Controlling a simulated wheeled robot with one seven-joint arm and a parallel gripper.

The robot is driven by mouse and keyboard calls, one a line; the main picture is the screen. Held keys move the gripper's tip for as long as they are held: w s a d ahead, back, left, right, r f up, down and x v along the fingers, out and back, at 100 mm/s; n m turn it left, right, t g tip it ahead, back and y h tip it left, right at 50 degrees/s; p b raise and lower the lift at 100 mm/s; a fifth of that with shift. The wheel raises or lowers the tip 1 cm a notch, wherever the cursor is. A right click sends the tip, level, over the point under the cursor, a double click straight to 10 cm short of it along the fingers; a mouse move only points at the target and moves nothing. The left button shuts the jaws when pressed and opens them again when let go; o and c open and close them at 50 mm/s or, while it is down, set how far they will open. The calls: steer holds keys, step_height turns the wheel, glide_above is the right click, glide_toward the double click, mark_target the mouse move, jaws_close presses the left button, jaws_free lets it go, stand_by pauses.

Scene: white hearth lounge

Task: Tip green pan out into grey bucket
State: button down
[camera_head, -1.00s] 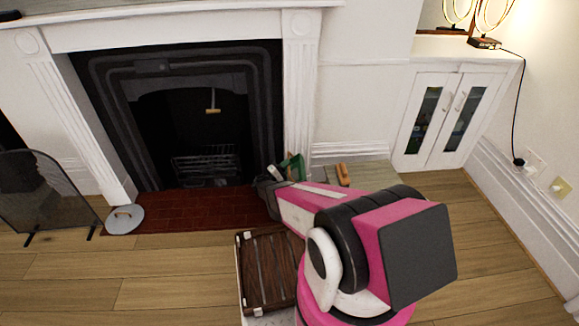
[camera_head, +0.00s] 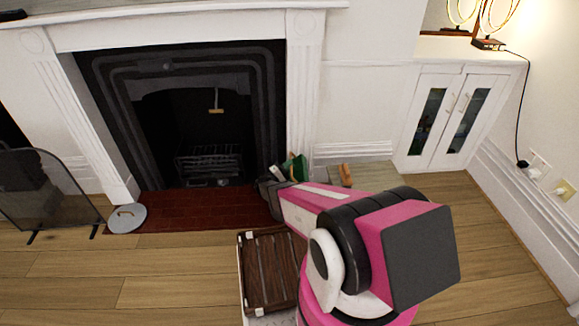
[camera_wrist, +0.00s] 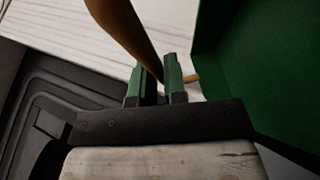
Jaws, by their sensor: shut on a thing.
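The green pan (camera_head: 298,166) shows in the head view beyond the end of my arm, raised near the right foot of the fireplace. In the wrist view its green wall (camera_wrist: 262,70) fills the right side. My gripper (camera_wrist: 158,75) is shut on the pan's brown handle (camera_wrist: 125,28), which runs up and left from the fingers. In the head view my arm hides the gripper's fingers and part of the pan. The pan's contents do not show. I cannot make out a grey bucket; my arm covers the floor below the pan.
A round grey lid-like disc (camera_head: 126,218) lies by the red hearth (camera_head: 200,208). A dark slatted wooden crate (camera_head: 268,270) stands left of my arm. A brown wooden item (camera_head: 345,174) is right of the pan. A mesh screen (camera_head: 45,190) stands left. Floor is clear at front left and right.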

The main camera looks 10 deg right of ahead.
steer(key=shift+s+d+r+g, duration=0.1)
steer(key=shift+d+r+g, duration=0.25)
steer(key=shift+r, duration=0.1)
steer(key=d+r+m+y, duration=0.1)
steer(key=y, duration=0.1)
steer(key=d+r+m+g+y, duration=0.1)
steer(key=r, duration=0.1)
steer(key=d+r+m+g+y, duration=0.1)
steer(key=m+y, duration=0.1)
steer(key=shift+s+d+r+y, duration=0.15)
steer(key=shift+s+d+y, duration=0.1)
steer(key=shift+s+y, duration=0.05)
steer(key=shift+a, duration=0.1)
